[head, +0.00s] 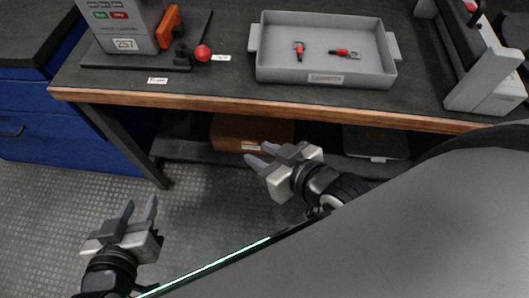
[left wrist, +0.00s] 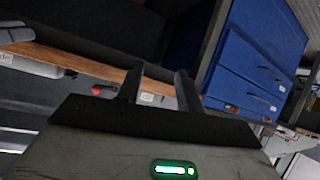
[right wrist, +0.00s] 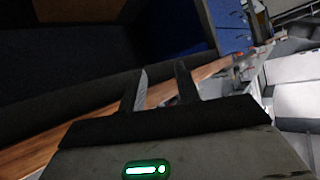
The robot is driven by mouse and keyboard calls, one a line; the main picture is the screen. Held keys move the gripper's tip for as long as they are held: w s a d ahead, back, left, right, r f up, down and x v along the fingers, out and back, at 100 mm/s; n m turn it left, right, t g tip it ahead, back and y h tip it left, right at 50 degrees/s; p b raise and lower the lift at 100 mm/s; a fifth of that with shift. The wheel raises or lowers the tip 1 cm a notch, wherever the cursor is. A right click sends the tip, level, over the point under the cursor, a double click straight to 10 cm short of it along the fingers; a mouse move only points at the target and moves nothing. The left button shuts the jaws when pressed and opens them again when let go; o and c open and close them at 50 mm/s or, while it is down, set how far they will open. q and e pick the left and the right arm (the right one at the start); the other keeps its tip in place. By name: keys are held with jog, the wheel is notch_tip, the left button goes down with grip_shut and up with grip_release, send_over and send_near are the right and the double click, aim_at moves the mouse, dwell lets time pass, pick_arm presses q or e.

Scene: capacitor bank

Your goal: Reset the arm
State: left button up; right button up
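My left gripper (head: 138,218) is at the lower left of the head view, over the floor in front of the workbench. Its two fingers are apart with nothing between them, as the left wrist view (left wrist: 160,88) also shows. My right gripper (head: 258,157) is near the middle of the head view, in front of and below the bench edge. Its fingers are apart and empty, also in the right wrist view (right wrist: 161,88). Neither gripper touches anything.
The workbench (head: 230,85) has a wooden front edge. On it stand a grey tray (head: 325,79) with two red-ended parts, a grey box marked 257 (head: 125,44) with an orange handle and red knob (head: 202,53), and a grey device (head: 484,85) at right. Blue drawers (head: 60,135) stand left.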

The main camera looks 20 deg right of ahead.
pick_arm(q)
jog(key=shift+r, duration=0.1)
pick_arm(e)
jog(key=shift+s, duration=0.1)
